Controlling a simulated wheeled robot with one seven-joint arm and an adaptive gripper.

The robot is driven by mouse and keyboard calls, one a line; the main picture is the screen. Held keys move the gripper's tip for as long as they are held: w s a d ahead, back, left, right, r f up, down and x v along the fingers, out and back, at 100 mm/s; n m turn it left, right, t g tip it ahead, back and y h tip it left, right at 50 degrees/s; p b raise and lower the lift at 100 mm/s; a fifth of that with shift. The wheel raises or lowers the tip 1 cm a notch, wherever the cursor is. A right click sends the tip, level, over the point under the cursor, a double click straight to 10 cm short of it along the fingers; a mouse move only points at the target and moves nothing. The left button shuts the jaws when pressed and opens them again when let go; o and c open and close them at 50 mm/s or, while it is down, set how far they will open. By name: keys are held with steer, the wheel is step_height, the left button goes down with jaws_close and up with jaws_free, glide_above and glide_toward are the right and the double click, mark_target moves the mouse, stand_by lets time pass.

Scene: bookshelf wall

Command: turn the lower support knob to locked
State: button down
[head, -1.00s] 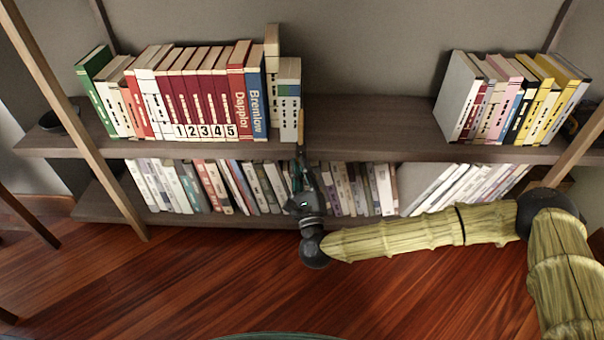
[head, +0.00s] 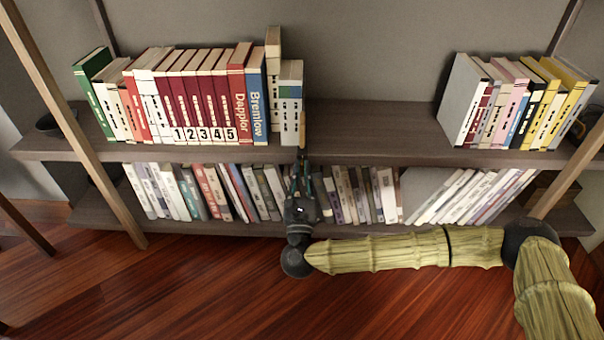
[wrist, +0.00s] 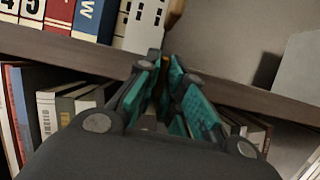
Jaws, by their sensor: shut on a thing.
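My gripper (head: 302,158) reaches up to the front edge of the upper shelf, below the pale upright books. Its teal-padded fingers are closed together in the wrist view (wrist: 163,68), with a small brownish part between them. I take this for the lower support knob, but the fingers hide most of it. A narrow tan piece (head: 302,122) stands just above the fingertips at the shelf edge. It also shows in the wrist view (wrist: 174,12). Whether it belongs to the knob, and any lock marking, I cannot tell.
The upper shelf (head: 370,135) has bare room right of the pale books (head: 290,95). More books (head: 460,195) fill the lower shelf close behind and beside my gripper. A slanted wooden post (head: 80,130) stands at left, another (head: 575,165) at right.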

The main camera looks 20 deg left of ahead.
steer(key=c, duration=1.6)
jaws_free()
steer(key=shift+o, duration=0.2)
steer(key=v, duration=1.2)
